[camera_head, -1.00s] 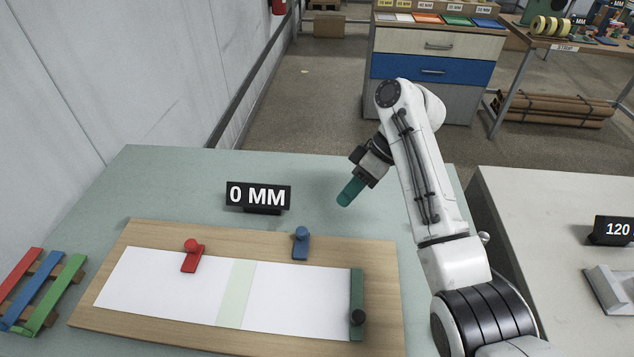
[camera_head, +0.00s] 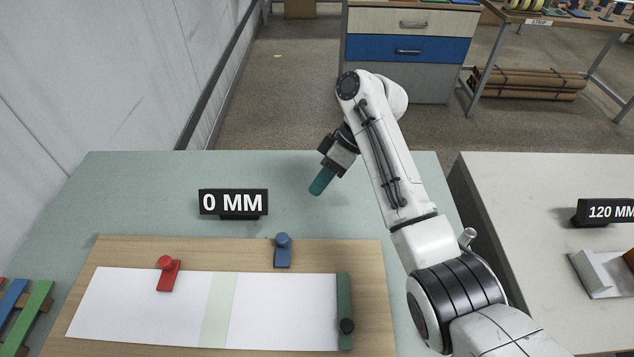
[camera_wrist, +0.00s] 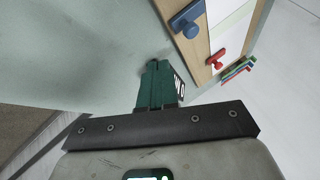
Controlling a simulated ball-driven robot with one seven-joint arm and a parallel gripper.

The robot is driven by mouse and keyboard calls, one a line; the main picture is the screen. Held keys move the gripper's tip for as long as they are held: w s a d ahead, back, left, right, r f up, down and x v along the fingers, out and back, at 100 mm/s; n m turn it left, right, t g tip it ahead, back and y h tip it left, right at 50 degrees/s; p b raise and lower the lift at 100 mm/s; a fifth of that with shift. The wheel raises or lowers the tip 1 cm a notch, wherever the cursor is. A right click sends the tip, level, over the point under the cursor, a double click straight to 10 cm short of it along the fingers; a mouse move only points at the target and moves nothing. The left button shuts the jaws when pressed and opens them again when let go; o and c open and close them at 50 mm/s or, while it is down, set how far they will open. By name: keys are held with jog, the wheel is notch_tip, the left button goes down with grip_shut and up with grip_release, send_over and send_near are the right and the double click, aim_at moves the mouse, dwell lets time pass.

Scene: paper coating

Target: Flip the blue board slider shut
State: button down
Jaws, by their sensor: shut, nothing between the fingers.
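The wooden board (camera_head: 377,290) lies on the pale green table with white paper (camera_head: 135,300) on it. The blue slider (camera_head: 283,250) with a round knob sits at the board's far edge, mostly beyond the paper's edge. It also shows in the wrist view (camera_wrist: 187,20). A red slider (camera_head: 168,273) overlaps the paper further left; it shows in the wrist view (camera_wrist: 215,60). A green bar with a black knob (camera_head: 345,315) lies across the paper's right end. My gripper (camera_head: 317,190), with teal fingers, is shut and empty above the table, beyond the board and right of the blue slider.
A black "0 MM" sign (camera_head: 233,204) stands on the table behind the board. Red, blue and green strips on a rack (camera_head: 28,315) lie at the left. A second table (camera_head: 530,180) with a "120 MM" sign (camera_head: 606,213) stands at the right.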

aim_at(283, 248)
jog(key=p+x, duration=0.1)
jog(key=x, duration=0.6)
jog(key=shift+s, duration=0.1)
jog(key=s+p, duration=0.1)
jog(key=s+a+p, duration=0.1)
jog(key=shift+s+a+f, duration=0.15)
jog(key=shift+s+a, duration=0.15)
jog(key=shift+s+a+f, duration=0.2)
jog(key=shift+s+a, duration=0.05)
jog(key=shift+s, duration=0.2)
